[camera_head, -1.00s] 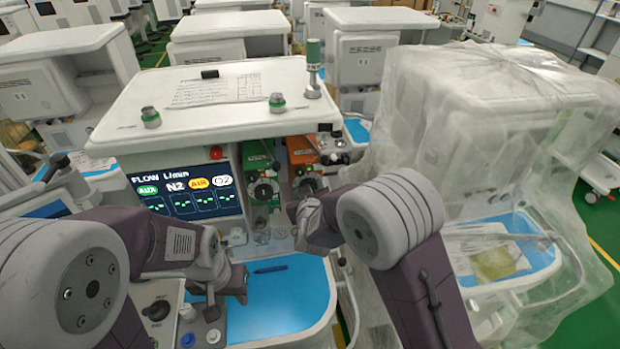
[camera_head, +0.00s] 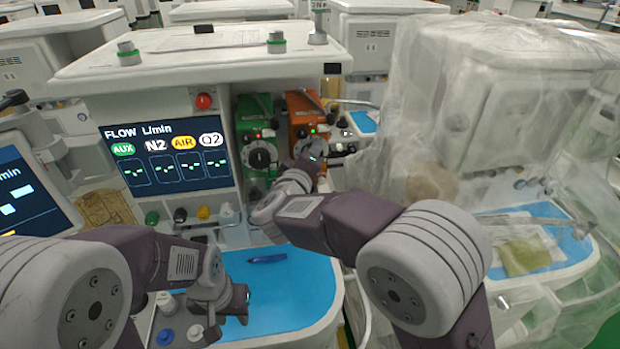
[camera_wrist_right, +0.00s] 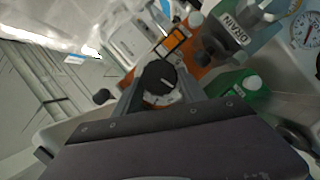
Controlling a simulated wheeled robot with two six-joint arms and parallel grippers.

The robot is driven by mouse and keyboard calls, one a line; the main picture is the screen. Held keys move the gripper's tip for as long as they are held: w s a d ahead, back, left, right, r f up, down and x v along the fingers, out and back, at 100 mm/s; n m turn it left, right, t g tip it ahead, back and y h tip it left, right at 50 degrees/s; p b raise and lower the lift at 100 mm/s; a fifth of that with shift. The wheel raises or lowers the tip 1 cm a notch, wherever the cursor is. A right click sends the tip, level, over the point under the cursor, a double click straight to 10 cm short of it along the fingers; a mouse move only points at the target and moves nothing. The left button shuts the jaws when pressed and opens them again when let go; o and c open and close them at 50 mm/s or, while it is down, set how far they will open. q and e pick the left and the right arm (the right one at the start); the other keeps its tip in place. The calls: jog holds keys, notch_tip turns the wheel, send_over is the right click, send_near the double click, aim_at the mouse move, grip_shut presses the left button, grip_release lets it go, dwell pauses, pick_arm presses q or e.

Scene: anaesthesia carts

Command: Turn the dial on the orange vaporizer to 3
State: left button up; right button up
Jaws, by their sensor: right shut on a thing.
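The orange vaporizer (camera_head: 301,104) is mounted at the right of the machine's front, beside a green vaporizer (camera_head: 253,108). My right gripper (camera_head: 312,160) is at the lower front of the orange vaporizer and covers most of its dial in the head view. In the right wrist view the black dial (camera_wrist_right: 158,76) with a white line sits between the fingers, and the gripper is shut on it. The dial's numbers are too small to read. My left gripper (camera_head: 236,308) is empty over the blue work surface, its fingers seemingly apart.
A flow screen (camera_head: 168,155) is left of the vaporizers. A blue pen (camera_head: 267,259) lies on the blue work surface (camera_head: 285,285). A cart under clear plastic (camera_head: 500,110) stands close on the right. Several coloured knobs line the panel under the screen.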

pick_arm(q)
jog(key=shift+f+b, duration=1)
jog(key=shift+f, duration=0.6)
pick_arm(e)
jog(key=shift+n, duration=0.3)
jog(key=o, duration=1.1)
pick_arm(q)
jog(key=shift+r, duration=0.1)
